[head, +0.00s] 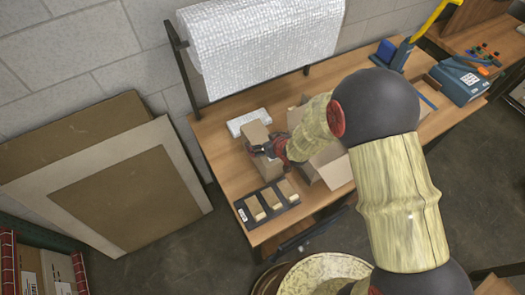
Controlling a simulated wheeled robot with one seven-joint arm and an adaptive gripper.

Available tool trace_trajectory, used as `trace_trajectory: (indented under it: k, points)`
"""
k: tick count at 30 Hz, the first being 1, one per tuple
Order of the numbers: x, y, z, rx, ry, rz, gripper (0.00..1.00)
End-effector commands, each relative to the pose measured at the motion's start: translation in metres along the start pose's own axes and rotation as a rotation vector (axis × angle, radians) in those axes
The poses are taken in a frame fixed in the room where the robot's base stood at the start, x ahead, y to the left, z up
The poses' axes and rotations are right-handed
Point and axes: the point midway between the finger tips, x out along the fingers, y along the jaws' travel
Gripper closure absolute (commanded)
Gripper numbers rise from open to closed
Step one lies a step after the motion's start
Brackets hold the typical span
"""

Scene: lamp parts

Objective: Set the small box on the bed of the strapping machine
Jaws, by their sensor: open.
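My gripper (257,151) is at the left part of the table, low over small brown boxes. It is open. One small brown box (255,132) shows just behind the fingers and brown cardboard (268,168) shows just in front of them. I cannot tell whether these are one box or two, or whether the fingers touch it. A blue machine (461,82) stands at the table's far right end; it may be the strapping machine, but its bed is not clear at this size.
An open carton (335,172) stands right of my gripper, partly behind my arm. A white item (240,121) lies behind. A bubble-wrap roll (262,40) hangs above. A blue-and-yellow tool (402,54) stands at the back right.

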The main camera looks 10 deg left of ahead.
Motion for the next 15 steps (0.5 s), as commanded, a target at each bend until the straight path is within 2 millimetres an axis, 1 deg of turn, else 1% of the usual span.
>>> trace_trajectory:
  k: [6,9,15]
  points:
    - [0.031,-0.007,0.005,-0.001,-0.002,-0.001,0.11]
    - [0.041,-0.007,0.005,0.0,-0.001,0.0,0.11]
    - [0.047,-0.006,0.003,-0.001,0.0,0.0,0.11]
